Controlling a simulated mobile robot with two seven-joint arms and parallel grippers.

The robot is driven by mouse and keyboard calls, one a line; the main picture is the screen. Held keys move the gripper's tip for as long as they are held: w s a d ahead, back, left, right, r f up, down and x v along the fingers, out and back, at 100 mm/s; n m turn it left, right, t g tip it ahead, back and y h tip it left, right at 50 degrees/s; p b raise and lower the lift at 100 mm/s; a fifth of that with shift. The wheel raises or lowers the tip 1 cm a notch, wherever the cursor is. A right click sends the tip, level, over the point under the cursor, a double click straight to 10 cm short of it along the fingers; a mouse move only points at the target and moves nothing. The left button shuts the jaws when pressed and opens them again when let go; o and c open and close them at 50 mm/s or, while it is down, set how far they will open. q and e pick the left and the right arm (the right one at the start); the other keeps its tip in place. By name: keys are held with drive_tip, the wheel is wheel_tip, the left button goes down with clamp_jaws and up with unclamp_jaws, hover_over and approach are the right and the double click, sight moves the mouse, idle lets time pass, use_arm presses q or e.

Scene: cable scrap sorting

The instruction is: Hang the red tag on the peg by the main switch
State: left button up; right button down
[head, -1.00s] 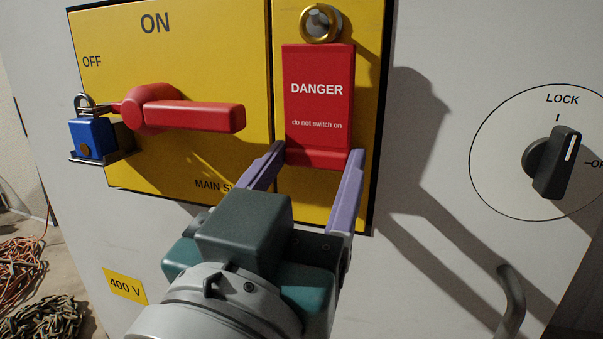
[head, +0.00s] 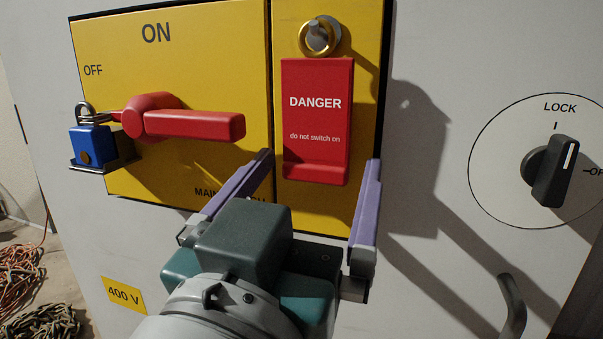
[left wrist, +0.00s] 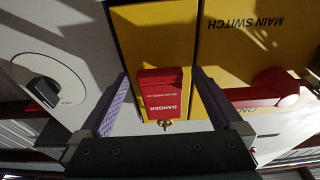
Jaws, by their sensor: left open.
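The red tag (head: 316,115), marked DANGER, hangs flat and upright on the narrow yellow panel right of the main switch. Its brass ring (head: 304,37) is around the grey peg (head: 321,30) at the top. The tag also shows upside down in the left wrist view (left wrist: 162,97). The main switch (head: 190,123) has a red handle pointing right. My left gripper (head: 318,163) is open, its purple fingers spread wide on both sides of the tag's lower end, apart from it. They also flank the tag in the left wrist view (left wrist: 160,80). My right gripper is not in view.
A blue padlock (head: 90,144) sits left of the switch handle. A black LOCK knob (head: 553,170) and a grey curved handle (head: 512,305) stick out at the right. Cable scrap (head: 22,270) lies at the lower left. The grey cabinet front between panel and knob is clear.

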use_arm(q)
drive_tip(key=shift+s+a+f, duration=0.1)
drive_tip(key=shift+s+f, duration=0.1)
drive_tip(key=shift+s, duration=0.15)
drive_tip(key=b+v, duration=0.3)
drive_tip(key=v, duration=0.5)
drive_tip(key=w+a+r+n+g+y+p, duration=0.1)
drive_tip(key=a+r+n+g+y+p, duration=0.6)
drive_tip(key=a+r+p, duration=1.1)
drive_tip(key=s+r+m+g+y+p, duration=0.2)
drive_tip(key=s+r+g+p, duration=0.3)
drive_tip(key=p, duration=1.7)
drive_tip(key=s+d+r+m+g+h+p, duration=0.15)
drive_tip(key=s+r+p, duration=0.25)
drive_tip(key=r+p, duration=0.45)
drive_tip(key=s+r+m+g+h+p, duration=0.2)
drive_tip(key=s+r+p, duration=0.4)
drive_tip(key=p, duration=0.4)
wheel_tip(320, 180, up, 34)
drive_tip(key=w+p, duration=0.1)
drive_tip(key=p, duration=3.2)
drive_tip(key=shift+w, duration=0.25)
